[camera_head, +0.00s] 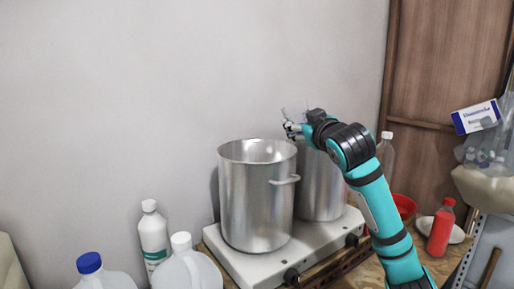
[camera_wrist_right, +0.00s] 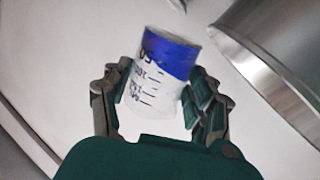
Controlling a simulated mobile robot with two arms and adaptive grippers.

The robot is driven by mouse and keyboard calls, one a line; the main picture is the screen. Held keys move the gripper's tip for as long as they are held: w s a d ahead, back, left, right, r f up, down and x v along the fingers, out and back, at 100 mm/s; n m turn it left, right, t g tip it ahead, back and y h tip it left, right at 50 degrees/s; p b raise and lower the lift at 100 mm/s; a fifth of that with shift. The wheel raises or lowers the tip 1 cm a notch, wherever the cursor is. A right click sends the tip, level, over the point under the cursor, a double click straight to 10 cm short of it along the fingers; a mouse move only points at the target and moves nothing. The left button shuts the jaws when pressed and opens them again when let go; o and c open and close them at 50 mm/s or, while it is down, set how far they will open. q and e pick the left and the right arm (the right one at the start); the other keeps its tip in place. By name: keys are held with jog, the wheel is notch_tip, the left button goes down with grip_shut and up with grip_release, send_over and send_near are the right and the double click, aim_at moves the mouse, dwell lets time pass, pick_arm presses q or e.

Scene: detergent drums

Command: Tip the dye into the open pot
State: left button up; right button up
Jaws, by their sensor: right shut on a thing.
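My right gripper (camera_head: 292,130) is shut on a small container (camera_wrist_right: 150,95), white with a blue upper part and dark markings. In the wrist view it is slightly tilted between the fingers, and its contents cannot be made out. In the head view the gripper is above the rim level of the two pots, near the gap between them. The left steel pot (camera_head: 255,200) is open at the top. The right steel pot (camera_head: 325,188) stands partly behind it, its top hidden by my arm. A metal pot wall (camera_wrist_right: 285,55) shows at right in the wrist view. My left gripper is out of view.
Both pots stand on a white hotplate (camera_head: 245,268). White bottles (camera_head: 153,235) and jugs (camera_head: 187,268) are at front left. A red bottle (camera_head: 441,228), a red bowl (camera_head: 404,205) and a clear bottle (camera_head: 387,155) are at right. The wall is close behind.

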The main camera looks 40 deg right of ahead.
jog(key=shift+w+a+r+n+p, duration=0.2)
jog(key=shift+a+r+n+p, duration=0.2)
jog(key=shift+n, duration=0.3)
jog(key=shift+w+a+f+n, duration=0.15)
jog(key=shift+a+f+n, duration=0.1)
jog(key=shift+n, duration=0.15)
jog(key=shift+w+a+f+n, duration=0.2)
jog(key=shift+a+n, duration=0.2)
jog(key=shift+n, duration=0.2)
jog(key=shift+r+n, duration=0.3)
jog(key=shift+w+a+r+n+p, duration=0.1)
jog(key=shift+a+r+n+p, duration=0.1)
jog(key=shift+n+p, duration=0.3)
jog(key=shift+d+f+n+b, duration=0.1)
jog(key=shift+f+n+b, duration=0.4)
jog(key=shift+n+b, duration=0.25)
jog(key=shift+r+n+p, duration=0.25)
jog(key=shift+n+p, duration=0.1)
jog(key=shift+n, duration=0.1)
jog(key=shift+r+n, duration=0.2)
jog(key=shift+n, duration=0.3)
